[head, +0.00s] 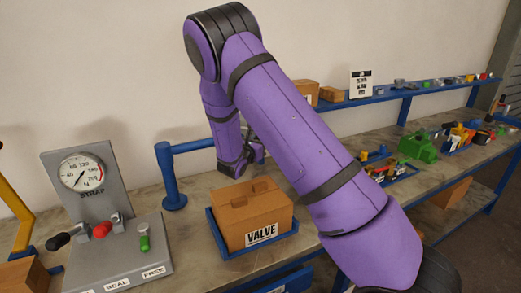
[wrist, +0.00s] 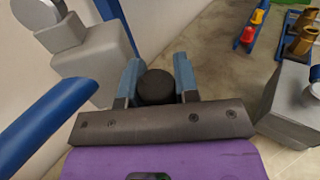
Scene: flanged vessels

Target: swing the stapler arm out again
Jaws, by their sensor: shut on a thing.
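The stapler arm (head: 190,146) is a blue bar that reaches right from a blue post (head: 170,185) at the back of the bench. Its right end is hidden behind my gripper (head: 248,158) and arm. In the wrist view my gripper (wrist: 157,66) is shut on a round black knob (wrist: 156,88), one finger on each side. A blue bar (wrist: 45,122), which looks like the stapler arm, crosses the left of that view, near a grey block (wrist: 98,68). The carton marked VALVE (head: 252,212) sits in a blue tray (head: 268,247) in front of my gripper.
A gauge panel (head: 85,170) with black, red and green handles stands at the left, beside a yellow bent bar (head: 15,205). A blue shelf (head: 415,90) runs along the wall. A green object (head: 418,147) and several small parts lie at the right.

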